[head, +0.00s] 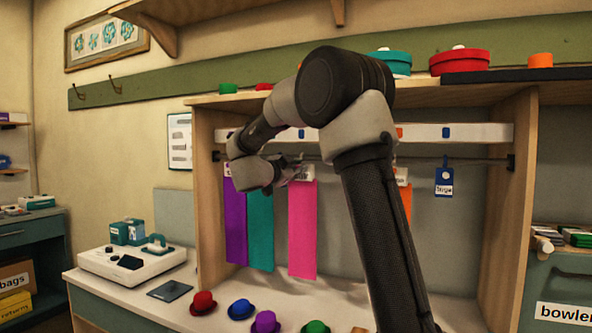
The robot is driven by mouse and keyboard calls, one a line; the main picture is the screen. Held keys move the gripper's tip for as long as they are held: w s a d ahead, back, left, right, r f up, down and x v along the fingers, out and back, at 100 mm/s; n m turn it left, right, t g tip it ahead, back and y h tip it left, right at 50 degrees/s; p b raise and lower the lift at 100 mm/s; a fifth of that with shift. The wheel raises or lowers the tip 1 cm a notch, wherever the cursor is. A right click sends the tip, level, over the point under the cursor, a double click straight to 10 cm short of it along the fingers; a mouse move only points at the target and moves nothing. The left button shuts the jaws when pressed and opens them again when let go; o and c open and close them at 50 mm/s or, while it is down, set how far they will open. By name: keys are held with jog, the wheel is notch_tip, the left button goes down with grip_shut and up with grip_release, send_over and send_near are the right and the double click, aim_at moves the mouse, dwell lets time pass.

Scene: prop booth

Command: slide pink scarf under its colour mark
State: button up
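The pink scarf (303,230) hangs from the rail (425,161) inside the wooden booth, right of the teal scarf (260,230) and the purple scarf (235,225). A white label shows at its top. My gripper (297,171) is at the top of the pink scarf, near the rail. Its fingers are small and partly blended with the label, so I cannot tell whether they hold it. A white strip (480,132) above the rail carries small colour marks, including blue (446,132) and orange (399,132). No pink mark shows; my arm covers part of the strip.
An orange scarf (405,205) hangs partly behind my arm. A blue tag (444,181) hangs farther right on the rail. Several small hats, including a red one (203,303), stand on the counter below. The booth's side panels (512,200) bound the rail.

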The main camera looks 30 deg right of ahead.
grip_shut()
jog(key=s+d, duration=0.8)
jog(key=s, duration=0.3)
jog(key=shift+d, duration=0.25)
jog(key=o, duration=0.7)
grip_release()
jog(key=shift+a, duration=0.1)
jog(key=v, duration=1.1)
jog(key=shift+s+a, duration=0.3)
